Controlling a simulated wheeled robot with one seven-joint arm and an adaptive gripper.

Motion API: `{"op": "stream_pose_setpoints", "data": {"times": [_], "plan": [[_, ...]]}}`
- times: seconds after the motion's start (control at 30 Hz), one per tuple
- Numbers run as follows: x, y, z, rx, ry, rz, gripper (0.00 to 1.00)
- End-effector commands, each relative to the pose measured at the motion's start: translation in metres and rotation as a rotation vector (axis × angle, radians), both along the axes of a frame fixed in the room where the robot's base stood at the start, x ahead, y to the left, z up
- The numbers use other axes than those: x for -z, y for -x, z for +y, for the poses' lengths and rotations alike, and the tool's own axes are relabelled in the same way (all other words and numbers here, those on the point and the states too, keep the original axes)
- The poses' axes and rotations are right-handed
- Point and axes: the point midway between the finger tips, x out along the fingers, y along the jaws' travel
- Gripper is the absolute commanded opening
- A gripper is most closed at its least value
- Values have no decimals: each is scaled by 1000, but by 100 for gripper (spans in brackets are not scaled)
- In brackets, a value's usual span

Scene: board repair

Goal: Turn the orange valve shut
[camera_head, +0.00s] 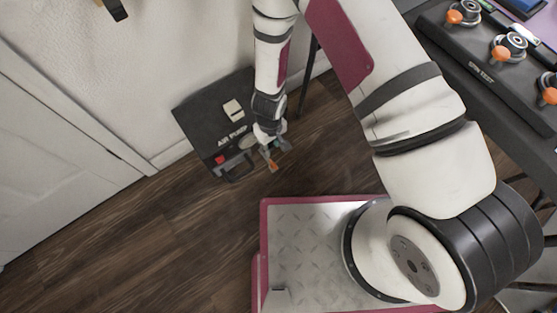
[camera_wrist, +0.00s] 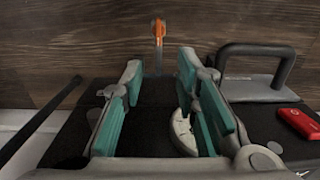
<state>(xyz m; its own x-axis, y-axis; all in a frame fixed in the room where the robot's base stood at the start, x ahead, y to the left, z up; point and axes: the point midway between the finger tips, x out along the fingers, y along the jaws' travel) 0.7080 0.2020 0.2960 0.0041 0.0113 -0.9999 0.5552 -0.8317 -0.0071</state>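The orange valve (camera_wrist: 159,30) shows in the wrist view at the top middle, above a dark wooden floor. Its lever points away from the pump on a grey stem. It also shows in the head view (camera_head: 270,162), just below my gripper (camera_head: 276,147). The black air pump (camera_head: 195,124) stands on the floor against the wall. In the wrist view my gripper (camera_wrist: 160,68) is open, its teal-padded fingers apart and nothing between them. The lever lies just beyond the fingertips, roughly centred between them. I see no contact.
A thin black leg (camera_wrist: 38,122) stands to the left. A workbench (camera_head: 505,130) is at the right. Floor left of my base is clear.

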Motion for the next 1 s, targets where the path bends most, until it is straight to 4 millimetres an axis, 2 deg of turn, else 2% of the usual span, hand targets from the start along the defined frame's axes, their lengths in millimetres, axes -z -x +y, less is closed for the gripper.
{"op": "stream_pose_setpoints", "data": {"times": [0.03, 0.27, 0.8, 1.0], "plan": [[9, 4, 0, -4, 6, 4, 28], [30, 6, -2, -6, 12, 5, 28], [129, 6, -2, -3, 12, 7, 28], [147, 5, -2, -5, 11, 4, 28]]}}
